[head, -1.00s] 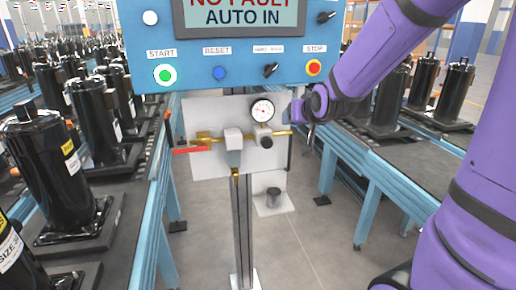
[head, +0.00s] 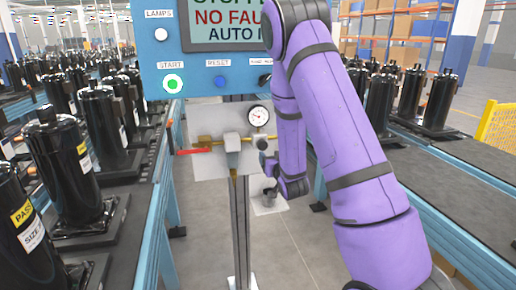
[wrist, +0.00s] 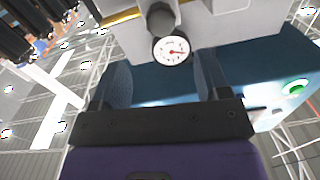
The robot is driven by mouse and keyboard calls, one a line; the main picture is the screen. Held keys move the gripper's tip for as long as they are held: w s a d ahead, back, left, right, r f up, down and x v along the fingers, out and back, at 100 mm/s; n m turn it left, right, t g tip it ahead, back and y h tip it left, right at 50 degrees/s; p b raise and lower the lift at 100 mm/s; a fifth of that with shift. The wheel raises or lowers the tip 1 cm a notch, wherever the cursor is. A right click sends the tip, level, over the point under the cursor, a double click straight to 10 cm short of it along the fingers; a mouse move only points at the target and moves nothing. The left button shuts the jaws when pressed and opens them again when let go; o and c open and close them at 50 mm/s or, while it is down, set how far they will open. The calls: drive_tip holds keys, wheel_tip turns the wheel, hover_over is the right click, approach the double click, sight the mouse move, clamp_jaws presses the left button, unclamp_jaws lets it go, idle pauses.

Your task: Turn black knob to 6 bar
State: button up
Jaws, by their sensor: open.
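The black knob is a short dark cylinder (wrist: 160,18) on the regulator, beside the round white gauge (wrist: 173,50) in the wrist view, which looks upside down. In the head view the knob (head: 262,144) sits just below the gauge (head: 258,116) and is partly hidden by my gripper. My gripper (wrist: 160,64) is open, with one finger on each side of the gauge in the picture and nothing between the fingers. In the head view my gripper (head: 267,164) is small and partly hidden, low and right of the knob. The gauge's reading is too small to tell.
A blue control box (head: 160,62) with buttons hangs above the regulator panel. A red-handled valve (head: 194,151) is left on the brass pipe. Conveyors with black compressors (head: 62,170) stand on both sides. My arm hides the box's right part.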

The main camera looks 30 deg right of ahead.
sight(264, 146)
drive_tip(key=x, duration=1)
drive_tip(key=shift+w, duration=0.4)
drive_tip(key=c, duration=0.9)
